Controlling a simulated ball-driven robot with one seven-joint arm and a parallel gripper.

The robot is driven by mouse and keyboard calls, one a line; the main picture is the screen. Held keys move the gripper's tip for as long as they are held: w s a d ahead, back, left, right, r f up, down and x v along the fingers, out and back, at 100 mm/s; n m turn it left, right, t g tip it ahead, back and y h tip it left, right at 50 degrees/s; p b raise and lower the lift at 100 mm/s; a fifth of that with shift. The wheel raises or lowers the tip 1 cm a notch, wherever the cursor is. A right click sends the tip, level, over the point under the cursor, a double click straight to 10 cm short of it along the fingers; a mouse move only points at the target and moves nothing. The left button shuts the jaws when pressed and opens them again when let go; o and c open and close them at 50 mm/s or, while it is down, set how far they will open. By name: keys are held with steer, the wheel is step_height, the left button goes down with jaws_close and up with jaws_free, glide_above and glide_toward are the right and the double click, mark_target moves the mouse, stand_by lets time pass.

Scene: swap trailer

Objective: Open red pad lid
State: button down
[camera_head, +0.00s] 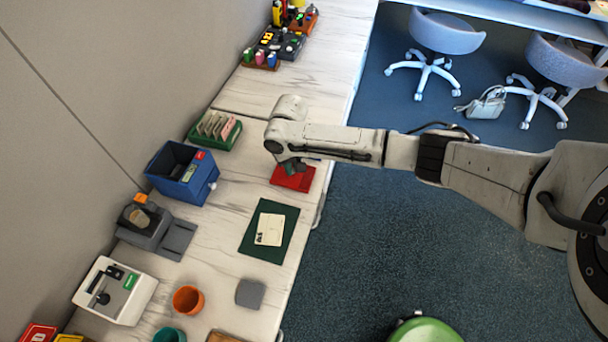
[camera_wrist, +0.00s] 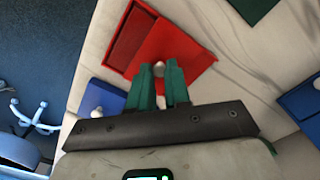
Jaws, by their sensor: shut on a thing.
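The red pad (camera_head: 293,179) lies on the white counter near its front edge, partly hidden under my arm in the head view. In the wrist view its red lid (camera_wrist: 180,56) has a small pale knob (camera_wrist: 159,67) and sits offset from the red base (camera_wrist: 128,38), whose recess shows beside it. My gripper (camera_wrist: 160,72) has green fingers shut on the knob, one on each side. In the head view the fingertips (camera_head: 291,166) are small and partly hidden by the wrist.
A blue pad (camera_wrist: 97,103) with a pale knob is close by at lower left in the wrist view. A dark green mat (camera_head: 283,243) with a card, a blue bin (camera_head: 167,190) and a green card holder (camera_head: 226,143) stand around. Chairs (camera_head: 445,40) are across the floor.

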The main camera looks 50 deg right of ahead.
steer(key=shift+w+a, duration=0.2)
steer(key=shift+w, duration=0.35)
steer(key=shift+w+a, duration=0.2)
steer(key=shift+w, duration=0.3)
steer(key=c, duration=1.1)
jaws_free()
steer(key=shift+r, duration=0.1)
step_height(320, 180, up, 11)
steer(key=shift+f, duration=0.2)
